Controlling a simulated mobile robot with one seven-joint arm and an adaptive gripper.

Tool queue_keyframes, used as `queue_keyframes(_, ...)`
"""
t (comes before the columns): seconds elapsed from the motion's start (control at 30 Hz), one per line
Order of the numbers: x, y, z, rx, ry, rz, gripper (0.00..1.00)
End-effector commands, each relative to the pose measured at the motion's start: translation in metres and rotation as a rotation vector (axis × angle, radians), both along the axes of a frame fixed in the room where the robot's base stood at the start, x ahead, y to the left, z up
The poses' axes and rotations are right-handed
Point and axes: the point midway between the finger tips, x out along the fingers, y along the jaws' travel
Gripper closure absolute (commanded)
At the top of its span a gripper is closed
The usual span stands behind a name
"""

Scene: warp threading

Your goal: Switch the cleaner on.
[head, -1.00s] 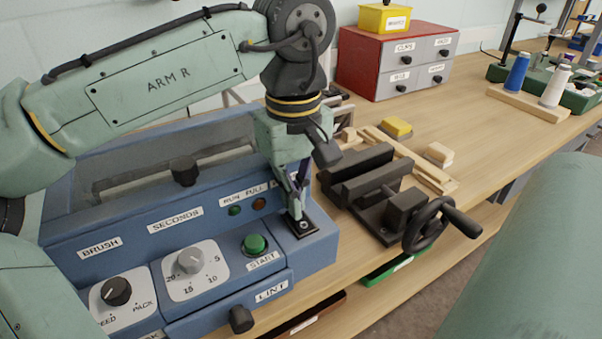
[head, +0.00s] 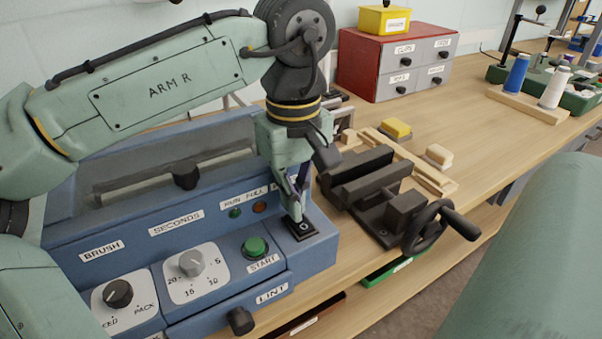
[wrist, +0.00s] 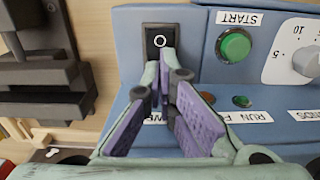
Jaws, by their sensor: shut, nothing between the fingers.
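The cleaner is a blue box (head: 318,258) on the bench at the left, with labels, two dials and buttons. A black rocker switch (head: 304,230) sits at the right end of its panel. In the wrist view the switch (wrist: 160,40) shows a white O mark. The label beside it is mostly hidden by my fingers. My gripper (head: 297,217) is shut and empty, with its tips at the switch. In the wrist view its tips (wrist: 166,58) overlap the switch's lower part; I cannot tell whether they touch.
A green START button (head: 255,246) and a dial (head: 191,263) are left of the switch. Dull RUN and FULL lamps (head: 235,213) sit behind them. A dark vise (head: 385,195) stands close at the right. A red and grey drawer cabinet (head: 400,62) stands behind on the bench.

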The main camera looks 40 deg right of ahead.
Motion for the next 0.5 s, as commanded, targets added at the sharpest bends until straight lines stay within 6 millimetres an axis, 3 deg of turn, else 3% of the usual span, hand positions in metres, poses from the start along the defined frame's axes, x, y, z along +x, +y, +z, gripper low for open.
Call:
queue_keyframes(0.03,0.000,0.000,0.009,-0.001,0.000,0.000,1.00)
queue_keyframes(0.5,0.000,0.000,0.048,-0.001,-0.001,0.000,1.00)
